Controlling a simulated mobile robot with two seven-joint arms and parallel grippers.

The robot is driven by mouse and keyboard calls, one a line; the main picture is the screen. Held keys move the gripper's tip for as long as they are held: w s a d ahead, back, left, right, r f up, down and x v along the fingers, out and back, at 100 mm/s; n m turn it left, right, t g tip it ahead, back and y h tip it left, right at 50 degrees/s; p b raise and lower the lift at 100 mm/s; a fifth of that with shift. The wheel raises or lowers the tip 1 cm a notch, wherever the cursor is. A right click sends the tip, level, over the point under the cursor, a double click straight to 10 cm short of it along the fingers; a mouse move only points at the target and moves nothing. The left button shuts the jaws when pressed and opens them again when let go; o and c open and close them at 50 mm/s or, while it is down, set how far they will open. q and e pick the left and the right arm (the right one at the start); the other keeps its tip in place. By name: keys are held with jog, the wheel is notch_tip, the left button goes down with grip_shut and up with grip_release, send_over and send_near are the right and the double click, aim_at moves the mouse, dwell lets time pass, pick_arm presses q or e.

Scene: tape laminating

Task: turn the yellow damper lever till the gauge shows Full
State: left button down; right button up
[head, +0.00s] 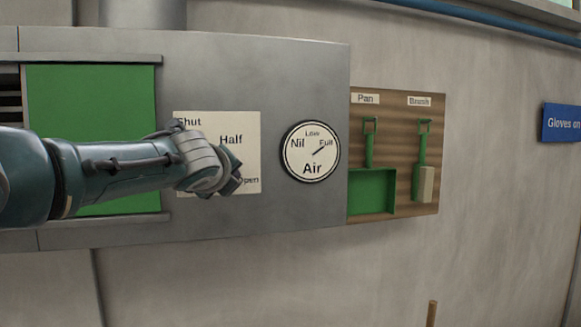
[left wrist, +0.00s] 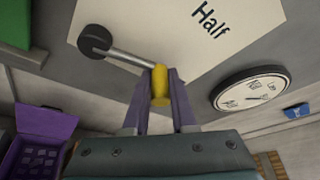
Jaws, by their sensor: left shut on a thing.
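The yellow damper lever handle (left wrist: 160,88) sits between the fingers of my left gripper (left wrist: 158,78), which is shut on it. A metal rod (left wrist: 125,57) joins it to a black round hub (left wrist: 95,42) on the wall. In the head view my left gripper (head: 236,183) is at the lower right of the white plate (head: 248,125), beside the "Open" label, and my arm hides the lever. The round air gauge (head: 311,151) is marked Nil, Low and Full; its needle points up and right, at the Full label. My right gripper is not in view.
A green panel (head: 90,100) is left of the plate. A wooden board (head: 400,160) with a green pan (head: 371,190) and brush (head: 421,165) hangs right of the gauge. A purple box (left wrist: 42,140) shows in the left wrist view.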

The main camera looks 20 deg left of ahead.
pick_arm(q)
jog(key=shift+f+m+g+y, duration=0.4)
jog(key=shift+f+m, duration=0.3)
jog(key=shift+f+b, duration=0.1)
jog(key=shift+b, duration=0.2)
jog(key=c, duration=0.7)
grip_release()
jog(key=shift+c, duration=0.2)
jog(key=shift+s+d+r+p, duration=0.1)
jog(key=shift+s+r+p, duration=0.15)
jog(key=shift+p, duration=0.35)
jog(key=p+v, duration=0.2)
jog(key=p, duration=0.1)
jog(key=shift+r, duration=0.15)
jog(key=v, duration=0.7)
jog(key=shift+s+f+b, duration=0.2)
jog(key=shift+f+b, duration=0.1)
jog(key=shift+b, duration=0.15)
